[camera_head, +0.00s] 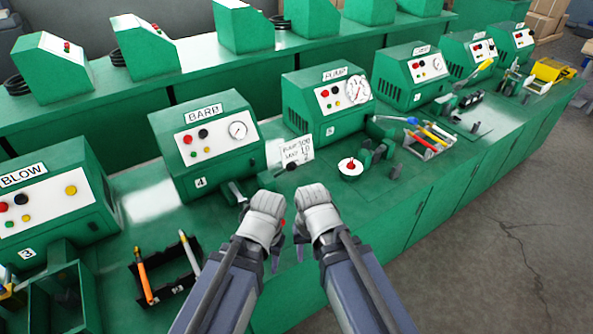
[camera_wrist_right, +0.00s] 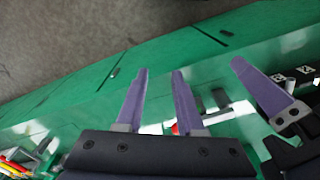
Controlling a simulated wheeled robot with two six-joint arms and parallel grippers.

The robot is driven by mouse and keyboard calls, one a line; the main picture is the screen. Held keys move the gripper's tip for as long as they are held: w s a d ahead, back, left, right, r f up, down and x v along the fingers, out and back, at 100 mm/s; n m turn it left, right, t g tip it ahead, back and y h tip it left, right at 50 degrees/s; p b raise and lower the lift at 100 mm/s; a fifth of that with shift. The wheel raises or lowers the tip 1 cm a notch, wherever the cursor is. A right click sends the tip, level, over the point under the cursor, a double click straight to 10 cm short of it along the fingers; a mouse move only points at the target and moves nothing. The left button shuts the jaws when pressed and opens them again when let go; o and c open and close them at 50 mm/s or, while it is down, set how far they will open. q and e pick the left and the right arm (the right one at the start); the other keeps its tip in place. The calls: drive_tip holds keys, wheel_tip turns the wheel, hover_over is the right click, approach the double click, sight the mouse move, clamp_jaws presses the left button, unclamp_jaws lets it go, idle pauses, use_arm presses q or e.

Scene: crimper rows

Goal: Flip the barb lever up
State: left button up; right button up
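The green machine labelled BARB (camera_head: 205,142) stands left of centre in the head view, with a gauge and small buttons on its front. A dark bar (camera_head: 236,192) sticks out at its front base, and a black knob (camera_head: 291,166) shows to its right; I cannot tell which is the lever. My right gripper (camera_head: 302,240) is over the bench front, right of the machine. In the right wrist view its two purple fingers (camera_wrist_right: 160,72) are apart with nothing clearly held. My left gripper (camera_head: 274,258) is close beside it, its fingers mostly hidden.
A white card (camera_head: 296,151) stands behind the hands. A black rack with screwdrivers (camera_head: 165,272) lies at left, and a tray of tools (camera_head: 430,140) at right. BLOW (camera_head: 50,205) and PUMP (camera_head: 325,103) machines flank BARB.

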drive_tip(key=w+m+y, duration=0.1)
drive_tip(key=w+m, duration=0.1)
drive_tip(key=w+m+t+y, duration=0.1)
drive_tip(key=w+m, duration=0.2)
drive_tip(key=w+m+y, duration=0.1)
drive_tip(key=w+m, duration=0.1)
drive_tip(key=m, duration=0.1)
drive_tip(key=shift+w+r+t, duration=0.15)
drive_tip(key=shift+r+t, duration=0.15)
drive_tip(key=shift+t, duration=0.1)
drive_tip(key=c, duration=0.4)
drive_tip(key=w+m, duration=0.1)
drive_tip(key=w+r+m+t+y, duration=0.1)
drive_tip(key=w+m, duration=0.1)
drive_tip(key=w+d+m, duration=0.1)
drive_tip(key=m, duration=0.1)
drive_tip(key=shift+w+d+r+t+y+b, duration=0.1)
drive_tip(key=shift+w+r+t+y+b, duration=0.1)
drive_tip(key=shift+w+t+y+b, duration=0.15)
clamp_jaws()
drive_tip(key=w+d+r+m+t+y, duration=0.1)
drive_tip(key=w+d+r+m+t, duration=0.3)
drive_tip(key=w+m, duration=0.5)
drive_tip(key=d+r+m, duration=0.1)
drive_tip(key=d+m, duration=0.1)
drive_tip(key=m, duration=0.1)
drive_tip(key=shift+d+b, duration=0.35)
drive_tip(key=shift+t+y, duration=0.25)
